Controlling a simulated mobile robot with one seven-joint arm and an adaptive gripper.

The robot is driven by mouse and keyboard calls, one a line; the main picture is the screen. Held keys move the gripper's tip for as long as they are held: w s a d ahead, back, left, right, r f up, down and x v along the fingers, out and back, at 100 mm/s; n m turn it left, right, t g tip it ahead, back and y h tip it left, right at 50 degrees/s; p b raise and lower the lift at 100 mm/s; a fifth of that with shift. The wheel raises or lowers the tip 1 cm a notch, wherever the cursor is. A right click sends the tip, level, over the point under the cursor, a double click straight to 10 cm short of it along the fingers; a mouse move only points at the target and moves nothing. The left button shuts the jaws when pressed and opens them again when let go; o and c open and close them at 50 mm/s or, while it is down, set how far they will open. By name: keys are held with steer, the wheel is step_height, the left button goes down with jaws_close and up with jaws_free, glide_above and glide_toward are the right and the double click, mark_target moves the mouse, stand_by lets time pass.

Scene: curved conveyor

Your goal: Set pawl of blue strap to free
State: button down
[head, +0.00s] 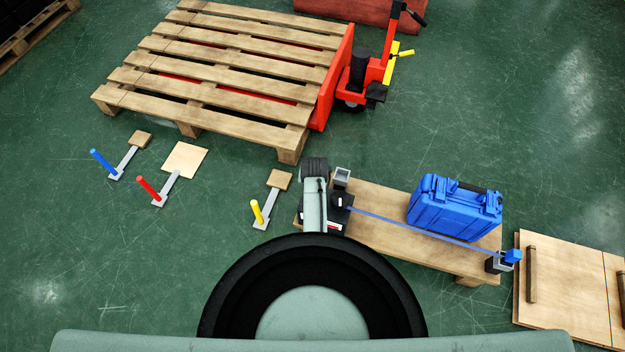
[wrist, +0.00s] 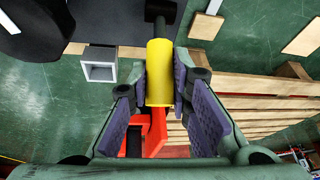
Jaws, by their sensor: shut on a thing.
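The blue strap (head: 420,229) runs from a dark block (head: 341,213) at the left end of a wooden board to a blue end piece (head: 513,256) at the right. It passes along the front of the blue case (head: 455,206). In the wrist view my gripper (wrist: 162,88) is shut on a yellow cylindrical grip (wrist: 160,70), with a jaw on either side. The grip has a black part (wrist: 160,10) at its far end. In the head view my arm covers my fingertips and part of the dark block. The pawl's setting cannot be made out.
A slatted pallet (head: 220,75) with a red pallet jack (head: 385,70) stands behind. Levers with blue (head: 103,162), red (head: 148,188) and yellow (head: 257,211) handles stand left of my arm. The wooden board (head: 380,215) carries a grey square tube (head: 342,177). Wooden panels (head: 570,275) lie at right.

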steer(key=shift+s, duration=0.15)
steer(key=shift+s+a+t+h, duration=0.3)
steer(key=shift+s+t, duration=0.25)
steer(key=shift+t, duration=0.35)
steer(key=shift+s+a+f+t+b, duration=0.15)
steer(key=shift+s+t+b, duration=0.45)
steer(key=shift+t+b, duration=0.6)
steer(key=s+t+h+b, duration=0.1)
steer(key=b, duration=0.2)
steer(key=shift+a+n, duration=0.1)
steer(key=shift+n, duration=0.2)
steer(key=shift+s+a+r+t+b, duration=0.1)
steer(key=shift+s+r+t+b, duration=0.15)
steer(key=shift+t+b, duration=0.65)
steer(key=shift+s, duration=0.1)
steer(key=c, duration=1.4)
jaws_free()
steer(key=shift+c, duration=0.2)
steer(key=shift+r, duration=0.15)
